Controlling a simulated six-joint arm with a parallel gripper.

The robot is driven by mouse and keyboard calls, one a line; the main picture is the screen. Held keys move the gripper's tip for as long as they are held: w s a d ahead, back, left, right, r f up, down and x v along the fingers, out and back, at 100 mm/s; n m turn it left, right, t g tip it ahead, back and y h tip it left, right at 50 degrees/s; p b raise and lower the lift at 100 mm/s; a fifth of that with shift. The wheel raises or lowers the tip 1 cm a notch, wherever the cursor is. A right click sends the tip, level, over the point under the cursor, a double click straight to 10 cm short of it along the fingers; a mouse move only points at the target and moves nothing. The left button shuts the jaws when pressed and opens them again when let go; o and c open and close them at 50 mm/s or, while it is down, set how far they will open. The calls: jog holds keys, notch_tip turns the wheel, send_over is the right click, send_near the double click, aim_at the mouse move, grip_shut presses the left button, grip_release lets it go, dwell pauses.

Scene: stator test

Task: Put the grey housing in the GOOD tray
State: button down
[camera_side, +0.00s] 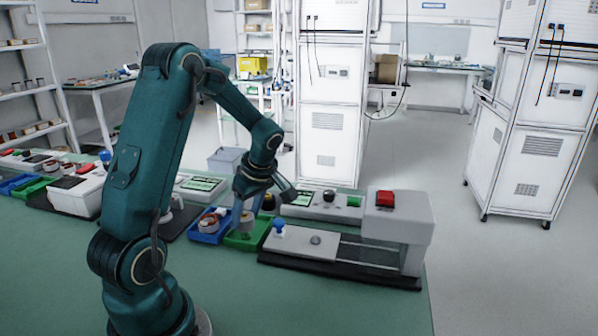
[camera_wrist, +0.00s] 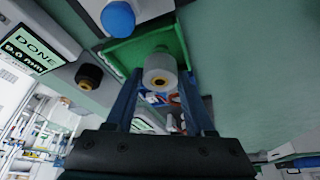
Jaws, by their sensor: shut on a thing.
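My gripper (camera_wrist: 160,82) is shut on the grey housing (camera_wrist: 160,64), a short grey cylinder with a brass-coloured centre, seen between the two fingertips in the wrist view. In the side view the housing (camera_side: 246,217) shows below my gripper (camera_side: 247,203), over the green tray (camera_side: 238,243). The green tray (camera_wrist: 180,42) lies behind the housing in the wrist view. I cannot tell whether the housing touches the tray floor. No GOOD label is readable on the tray.
A blue tray (camera_side: 203,237) with reddish ring parts stands just left of the green tray. Right of it is a test fixture (camera_side: 330,247) with a blue knob (camera_side: 279,226) and a red button (camera_side: 385,198). A display (camera_wrist: 32,47) reads DONE. Green table is clear in front.

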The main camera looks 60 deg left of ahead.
jog(key=shift+f, duration=0.45)
jog(key=shift+f, duration=0.6)
jog(key=shift+f, duration=0.3)
dwell(0.5)
jog(key=shift+c, duration=0.9)
grip_release()
jog(key=shift+s, duration=0.1)
jog(key=shift+w+v, duration=0.1)
jog(key=shift+v, duration=1.2)
jog(key=shift+w+v, duration=0.15)
jog(key=shift+v, duration=1.15)
